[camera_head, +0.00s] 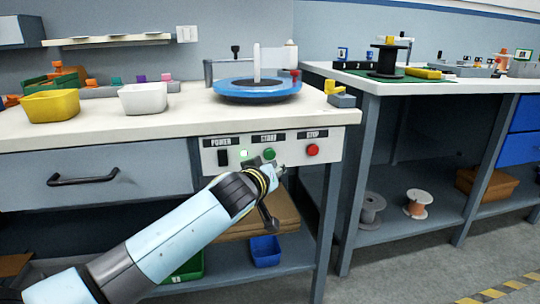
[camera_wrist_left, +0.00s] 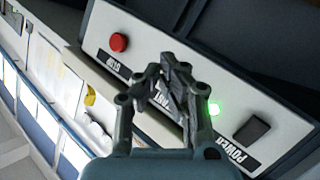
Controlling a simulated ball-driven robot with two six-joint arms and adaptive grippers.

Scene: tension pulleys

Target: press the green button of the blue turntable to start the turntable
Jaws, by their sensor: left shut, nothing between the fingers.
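The blue turntable (camera_head: 240,91) sits on the white bench top, with a white upright post at its middle. Below it, on the bench front, is a white control panel (camera_head: 331,148). The green START button (camera_head: 269,152) is at its centre, between the lit green lamp (camera_head: 244,155) and the red STOP button (camera_head: 312,150). My left gripper (camera_head: 281,172) is shut and empty, just below and in front of START. In the left wrist view its closed fingertips (camera_wrist_left: 172,68) cover the START area, hiding the button. I cannot tell whether they touch it. My right gripper is out of view.
A black power switch (camera_head: 223,157) is left of the lamp; the red STOP button (camera_wrist_left: 118,42) also shows in the wrist view. Yellow (camera_head: 52,105) and white (camera_head: 143,98) bins stand on the bench. A shelf with a blue bin (camera_head: 265,251) lies below the panel.

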